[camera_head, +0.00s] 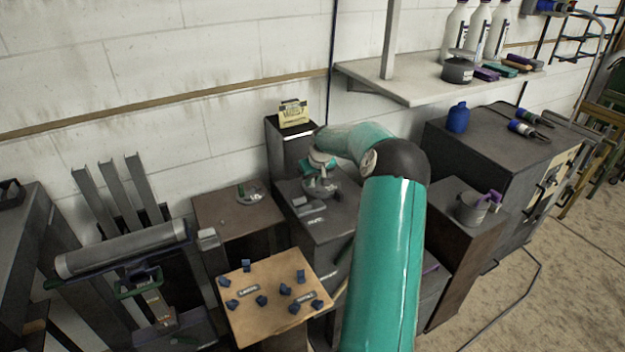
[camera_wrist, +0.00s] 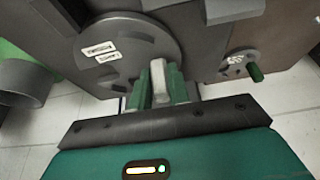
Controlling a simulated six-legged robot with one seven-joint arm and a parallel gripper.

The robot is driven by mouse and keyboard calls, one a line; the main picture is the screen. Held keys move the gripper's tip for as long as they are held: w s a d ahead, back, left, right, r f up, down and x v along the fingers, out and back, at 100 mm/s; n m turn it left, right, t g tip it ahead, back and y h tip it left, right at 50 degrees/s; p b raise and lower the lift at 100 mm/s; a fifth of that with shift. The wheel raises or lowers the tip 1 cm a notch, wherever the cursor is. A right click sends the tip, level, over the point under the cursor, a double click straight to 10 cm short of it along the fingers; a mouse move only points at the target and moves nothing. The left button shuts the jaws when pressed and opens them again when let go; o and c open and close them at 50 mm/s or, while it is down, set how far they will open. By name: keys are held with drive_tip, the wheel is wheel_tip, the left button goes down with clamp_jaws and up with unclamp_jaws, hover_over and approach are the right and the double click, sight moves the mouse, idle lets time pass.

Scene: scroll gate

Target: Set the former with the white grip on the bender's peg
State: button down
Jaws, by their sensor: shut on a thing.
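My gripper (camera_head: 319,168) is over the dark cabinet at the middle, beside the wall. In the wrist view its green fingers (camera_wrist: 163,85) are shut on the white grip (camera_wrist: 159,78). A round grey disc with two white labels, seemingly the former (camera_wrist: 112,50), lies just beyond the fingers; it also shows below the gripper in the head view (camera_head: 321,187). Whether it touches what is under it I cannot tell. The bender's peg is hidden. Another, smaller former with a green grip (camera_wrist: 240,65) lies to the right in the wrist view, on the brown cabinet (camera_head: 250,194).
A tan board (camera_head: 262,325) with several blue blocks stands in front. A box with a yellow sign (camera_head: 293,112) is behind my gripper. A wall shelf (camera_head: 420,92) with bottles is at the right, above a dark cabinet with a blue jug (camera_head: 458,118).

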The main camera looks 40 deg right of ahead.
drive_tip(key=shift+f, duration=0.1)
idle(0.4)
drive_tip(key=c, duration=1.3)
unclamp_jaws()
drive_tip(key=shift+o, duration=0.2)
drive_tip(key=shift+f, duration=0.2)
drive_tip(key=v, duration=1.4)
